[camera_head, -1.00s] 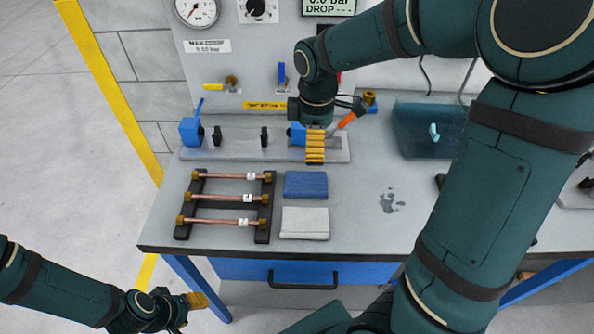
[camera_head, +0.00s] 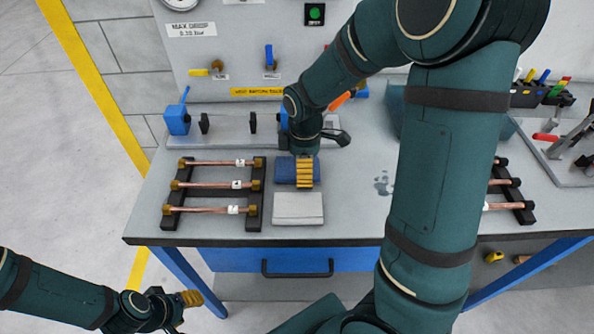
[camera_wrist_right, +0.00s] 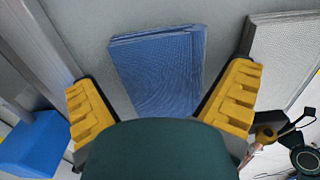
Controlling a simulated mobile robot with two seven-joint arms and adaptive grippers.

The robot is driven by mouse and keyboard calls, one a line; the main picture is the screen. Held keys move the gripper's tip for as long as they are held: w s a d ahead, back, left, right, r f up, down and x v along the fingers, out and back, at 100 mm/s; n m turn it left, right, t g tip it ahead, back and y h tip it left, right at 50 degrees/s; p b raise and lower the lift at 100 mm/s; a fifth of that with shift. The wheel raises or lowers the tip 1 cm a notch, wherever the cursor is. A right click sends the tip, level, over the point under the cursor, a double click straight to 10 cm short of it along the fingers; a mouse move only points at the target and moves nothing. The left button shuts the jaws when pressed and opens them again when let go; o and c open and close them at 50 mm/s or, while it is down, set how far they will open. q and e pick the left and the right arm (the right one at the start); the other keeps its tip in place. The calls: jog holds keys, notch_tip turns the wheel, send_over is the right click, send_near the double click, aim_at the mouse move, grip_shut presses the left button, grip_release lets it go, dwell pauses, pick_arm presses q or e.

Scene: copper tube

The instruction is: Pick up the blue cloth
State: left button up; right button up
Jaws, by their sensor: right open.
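The blue cloth (camera_head: 284,170) lies folded flat on the grey bench, just behind a folded white cloth. My right gripper (camera_head: 305,174) is above it and covers part of it in the head view. In the right wrist view, the blue cloth (camera_wrist_right: 158,70) lies between the two spread yellow fingers of the open, empty right gripper (camera_wrist_right: 160,100). I cannot tell its exact height above the cloth. My left gripper (camera_head: 192,298) is low at the left, off the bench front; its fingers are too small to judge.
The white cloth (camera_head: 298,208) is in front of the blue one. A black rack with copper tubes (camera_head: 210,185) stands to the left. A fixture with a blue clamp (camera_head: 178,120) is behind. Another tube rack (camera_head: 512,190) and a tool holder (camera_head: 540,90) are at the right.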

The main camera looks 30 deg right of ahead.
jog(key=shift+f, duration=0.15)
jog(key=c, duration=1)
notch_tip(320, 180, up, 10)
jog(key=p, duration=0.2)
jog(key=shift+p, duration=0.4)
jog(key=o, duration=0.5)
jog(key=c, duration=0.5)
